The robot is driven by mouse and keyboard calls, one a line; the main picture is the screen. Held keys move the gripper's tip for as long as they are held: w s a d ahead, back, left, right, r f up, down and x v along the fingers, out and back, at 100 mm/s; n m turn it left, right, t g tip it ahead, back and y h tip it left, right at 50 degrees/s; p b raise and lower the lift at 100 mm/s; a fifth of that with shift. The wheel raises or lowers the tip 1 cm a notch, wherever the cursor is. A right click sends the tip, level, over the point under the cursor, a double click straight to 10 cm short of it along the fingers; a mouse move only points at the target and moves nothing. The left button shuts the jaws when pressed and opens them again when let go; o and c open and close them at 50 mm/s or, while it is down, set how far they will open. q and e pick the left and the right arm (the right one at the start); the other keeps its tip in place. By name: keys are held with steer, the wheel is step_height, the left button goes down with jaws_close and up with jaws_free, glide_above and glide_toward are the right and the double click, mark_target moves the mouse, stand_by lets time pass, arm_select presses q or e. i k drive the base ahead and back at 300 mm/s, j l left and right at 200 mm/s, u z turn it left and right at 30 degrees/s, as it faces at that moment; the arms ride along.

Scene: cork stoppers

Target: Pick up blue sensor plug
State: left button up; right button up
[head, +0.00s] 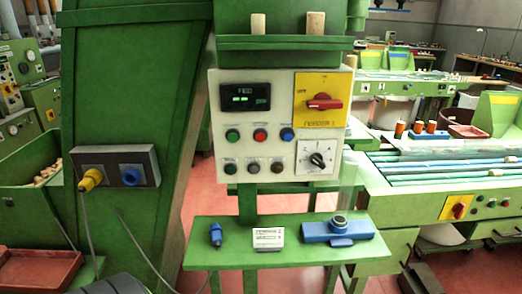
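The blue sensor plug (215,235) stands roughly upright near the left end of a green shelf (190,262), with a grey cable near it. A dark socket box (148,152) on the green machine at left holds a yellow plug (91,179) with its own cable. A blue socket (131,176) sits to the right of the yellow plug. Neither of my grippers shows in the head view. A dark rounded shape at the bottom left edge may be part of my own body; I cannot tell.
On the shelf, a small white labelled block (268,239) stands right of the blue plug, and a blue device (336,229) lies farther right. A control panel (281,124) with a red switch (324,103) rises behind. A red tray (38,269) is at lower left.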

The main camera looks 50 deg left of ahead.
mark_target(215, 231)
steer(key=u, duration=1.85)
